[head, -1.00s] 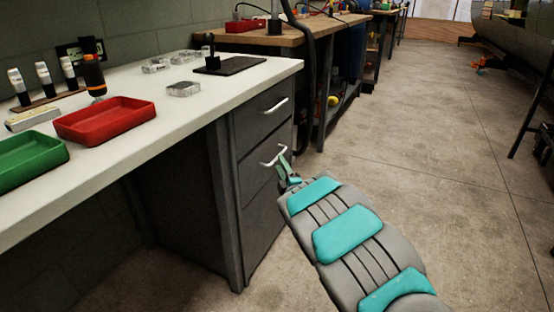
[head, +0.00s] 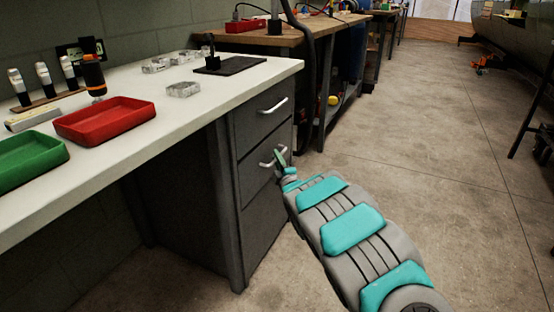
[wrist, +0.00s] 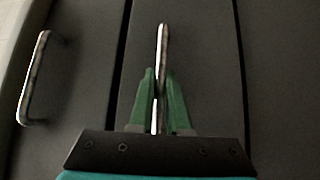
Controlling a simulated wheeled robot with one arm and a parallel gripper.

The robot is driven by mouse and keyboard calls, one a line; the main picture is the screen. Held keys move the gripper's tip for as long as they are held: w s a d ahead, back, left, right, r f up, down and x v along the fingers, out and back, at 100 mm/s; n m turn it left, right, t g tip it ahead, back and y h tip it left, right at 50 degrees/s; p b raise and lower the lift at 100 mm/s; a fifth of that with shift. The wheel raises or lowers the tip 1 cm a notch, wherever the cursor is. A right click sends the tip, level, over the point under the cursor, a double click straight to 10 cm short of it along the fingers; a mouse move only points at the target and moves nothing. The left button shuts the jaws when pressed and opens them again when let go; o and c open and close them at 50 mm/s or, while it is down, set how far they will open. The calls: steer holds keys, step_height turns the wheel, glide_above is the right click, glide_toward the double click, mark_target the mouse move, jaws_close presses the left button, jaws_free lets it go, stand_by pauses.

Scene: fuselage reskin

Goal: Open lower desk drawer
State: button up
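The dark desk drawer unit has an upper drawer with a metal handle (head: 274,107). Below it is another drawer (head: 252,176) with a similar handle (head: 266,164). Both drawers look flush with the front. My gripper (head: 281,157) is at the handle of the drawer below the upper one. In the wrist view, that handle (wrist: 163,45) runs between the two green fingers of my gripper (wrist: 160,75), which are close in on it from both sides. The upper drawer's handle (wrist: 36,78) is at the left there. My arm hides part of the lowest front panel (head: 262,235).
The white desk top (head: 215,90) carries a red tray (head: 105,120), a green tray (head: 28,160), bottles and clear boxes. A wooden workbench (head: 300,38) stands behind. The concrete floor (head: 430,150) to the right is open.

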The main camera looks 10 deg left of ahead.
jaws_close()
stand_by(0.8)
